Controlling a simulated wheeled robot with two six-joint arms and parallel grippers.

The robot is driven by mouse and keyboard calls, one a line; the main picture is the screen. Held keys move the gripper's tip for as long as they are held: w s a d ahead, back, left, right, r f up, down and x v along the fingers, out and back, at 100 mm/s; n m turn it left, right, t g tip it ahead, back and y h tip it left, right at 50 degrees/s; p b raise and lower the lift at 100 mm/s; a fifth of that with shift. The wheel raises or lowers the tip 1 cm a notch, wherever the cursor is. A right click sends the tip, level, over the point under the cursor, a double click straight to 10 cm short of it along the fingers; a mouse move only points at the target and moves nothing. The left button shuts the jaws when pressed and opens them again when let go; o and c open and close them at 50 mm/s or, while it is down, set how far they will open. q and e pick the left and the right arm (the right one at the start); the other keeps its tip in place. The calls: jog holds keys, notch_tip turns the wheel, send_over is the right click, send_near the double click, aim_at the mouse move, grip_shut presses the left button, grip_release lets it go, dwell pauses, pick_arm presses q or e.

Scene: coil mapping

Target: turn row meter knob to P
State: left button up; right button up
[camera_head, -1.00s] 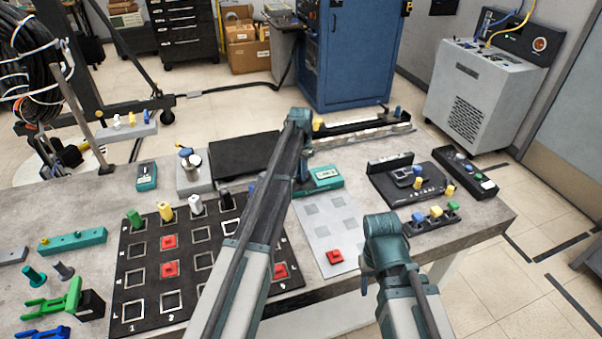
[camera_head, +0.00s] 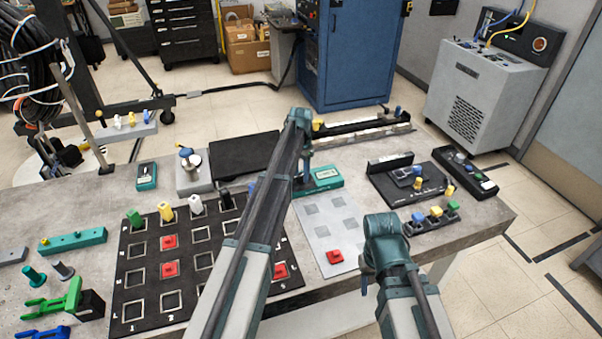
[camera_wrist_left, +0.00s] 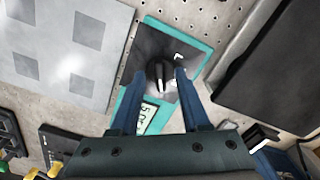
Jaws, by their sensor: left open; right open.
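The teal row meter (camera_head: 326,178) lies on the table's far side, partly hidden by my left arm in the head view. In the left wrist view the meter (camera_wrist_left: 195,50) has a dark face, a small display (camera_wrist_left: 147,116) and a black knob (camera_wrist_left: 158,76) with a white pointer line. My left gripper (camera_wrist_left: 157,72) is open, its two fingers on either side of the knob; I cannot tell whether they touch it. White marks show near the knob, too small to read surely. The left gripper (camera_head: 302,180) is over the meter in the head view.
A light grey panel (camera_head: 327,232) with darker squares and a red block (camera_head: 334,256) lies in front of the meter. A black grid board (camera_head: 145,290) is at left, a dark flat plate (camera_head: 245,158) behind. Another teal meter (camera_head: 147,176) stands farther left.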

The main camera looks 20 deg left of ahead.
aim_at(301, 175)
pick_arm(q)
notch_tip(301, 175, up, 14)
jog(key=p, duration=1.3)
jog(key=shift+p, duration=0.4)
jog(key=shift+f, duration=0.15)
jog(key=s+d+f+b, duration=0.1)
jog(key=s+d, duration=0.4)
jog(key=s, duration=0.7)
jog(key=s+d+f+n+b, duration=0.1)
jog(key=s+d, duration=0.5)
jog(key=s, duration=0.6)
jog(key=s+d+f+y+b, duration=0.1)
jog(key=s+d, duration=0.5)
jog(key=s, duration=0.6)
jog(key=shift+s+f+n+b, duration=0.3)
jog(key=shift+s+b, duration=0.05)
jog(key=shift+b, duration=0.05)
